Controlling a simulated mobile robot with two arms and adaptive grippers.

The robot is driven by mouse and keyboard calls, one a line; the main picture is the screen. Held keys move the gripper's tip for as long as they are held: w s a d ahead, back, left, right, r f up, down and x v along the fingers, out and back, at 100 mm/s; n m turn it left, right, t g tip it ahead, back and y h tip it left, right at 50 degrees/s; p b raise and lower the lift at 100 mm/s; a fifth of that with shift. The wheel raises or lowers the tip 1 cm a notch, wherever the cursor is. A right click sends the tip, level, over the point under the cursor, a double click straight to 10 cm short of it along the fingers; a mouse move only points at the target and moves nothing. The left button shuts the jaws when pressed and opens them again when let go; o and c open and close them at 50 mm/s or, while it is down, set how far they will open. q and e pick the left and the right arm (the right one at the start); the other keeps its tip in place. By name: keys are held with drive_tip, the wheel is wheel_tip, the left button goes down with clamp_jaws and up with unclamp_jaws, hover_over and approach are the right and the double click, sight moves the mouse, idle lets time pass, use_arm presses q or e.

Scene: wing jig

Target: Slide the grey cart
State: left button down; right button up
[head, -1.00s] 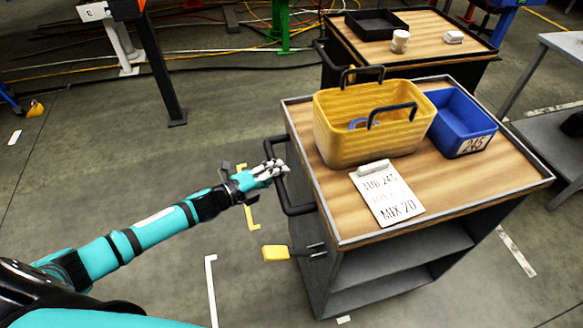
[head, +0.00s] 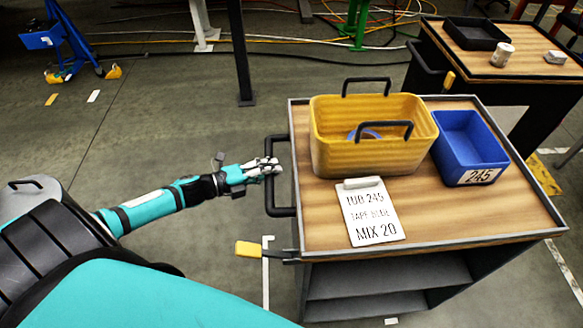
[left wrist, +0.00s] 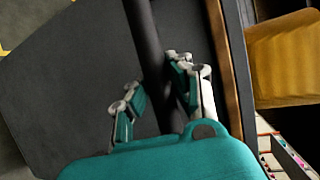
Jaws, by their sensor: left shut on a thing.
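The grey cart (head: 470,226) has a wooden top and open shelves below, and stands right of centre in the head view. Its black handle (head: 270,200) is on its left side, and it also shows as a dark bar in the left wrist view (left wrist: 150,45). My left gripper (head: 272,168) is shut on the handle, with the bar between its fingers in the left wrist view (left wrist: 158,92). My right gripper is in neither view.
On the cart top are a yellow basket (head: 350,150), a blue bin (head: 468,140) and a clipboard (head: 372,215). A yellow pedal (head: 249,248) sticks out low on its left. A second cart (head: 470,70) stands behind right. Bare floor lies left of the grey cart.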

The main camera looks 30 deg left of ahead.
use_arm(q)
drive_tip(key=s+a, duration=0.7)
drive_tip(key=a, duration=0.4)
drive_tip(key=shift+s+p, duration=0.2)
drive_tip(key=shift+p, duration=0.1)
drive_tip(key=shift+f, duration=0.15)
drive_tip(key=c, duration=1.1)
unclamp_jaws()
drive_tip(key=shift+s+a, duration=0.15)
drive_tip(key=shift+a, duration=0.1)
drive_tip(key=v, duration=1.2)
drive_tip(key=shift+d, duration=0.1)
